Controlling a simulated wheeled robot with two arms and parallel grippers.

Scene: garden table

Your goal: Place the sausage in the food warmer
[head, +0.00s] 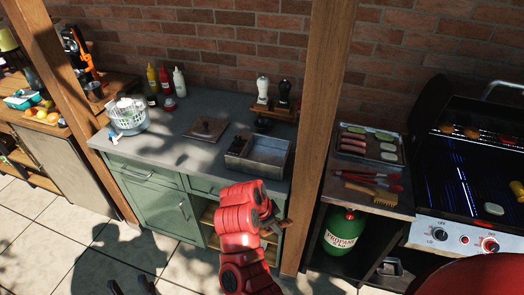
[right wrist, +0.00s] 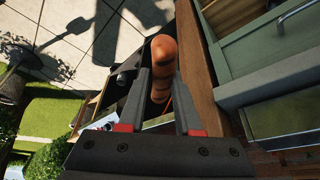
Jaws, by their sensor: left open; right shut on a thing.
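The food warmer (head: 277,167) is a grey metal box with an open compartment on the counter, in the middle of the head view. A flat lid (head: 207,128) lies to its left. My right gripper (head: 273,218) is in front of and below the counter edge, close to the food warmer but apart from it. In the right wrist view, my right gripper (right wrist: 162,78) is shut on an orange-brown sausage (right wrist: 163,52) that sticks out beyond the fingers. In the head view the sausage is hard to make out. My left gripper (head: 131,287) is open and empty at the bottom edge.
A wooden post (head: 320,120) stands just right of the food warmer. A tray (head: 371,158) with sausages and the open grill (head: 465,180) are farther right. A salad spinner (head: 128,115), sauce bottles (head: 166,82) and grinders (head: 262,88) stand on the counter.

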